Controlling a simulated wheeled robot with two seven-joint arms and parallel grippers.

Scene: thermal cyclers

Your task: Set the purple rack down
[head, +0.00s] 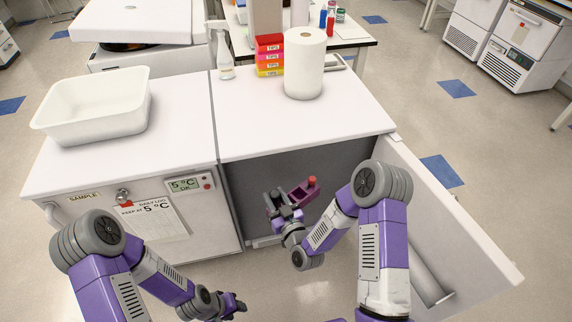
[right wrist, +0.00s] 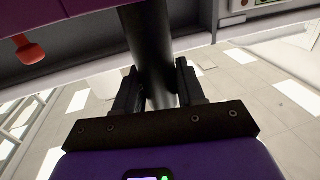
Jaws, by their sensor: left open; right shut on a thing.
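The purple rack (head: 302,194) is held up at the open front of the right-hand cabinet. A red-capped item (head: 312,181) is at its right end. My right gripper (head: 284,212) is shut on the rack's dark handle. In the right wrist view the fingers (right wrist: 157,88) clamp the dark round handle (right wrist: 148,40). The rack's purple edge (right wrist: 80,8) and the red piece (right wrist: 28,50) show at the upper left there. My left gripper (head: 238,304) is open and empty, low in front of the left cabinet. The rack's underside and any contact with the cabinet floor are hard to see.
The open cabinet (head: 258,178) has a grey interior, and its door (head: 450,215) swings out to the right. On the counter stand a white tub (head: 95,105), a spray bottle (head: 223,55), coloured tip boxes (head: 269,55) and a paper roll (head: 304,65).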

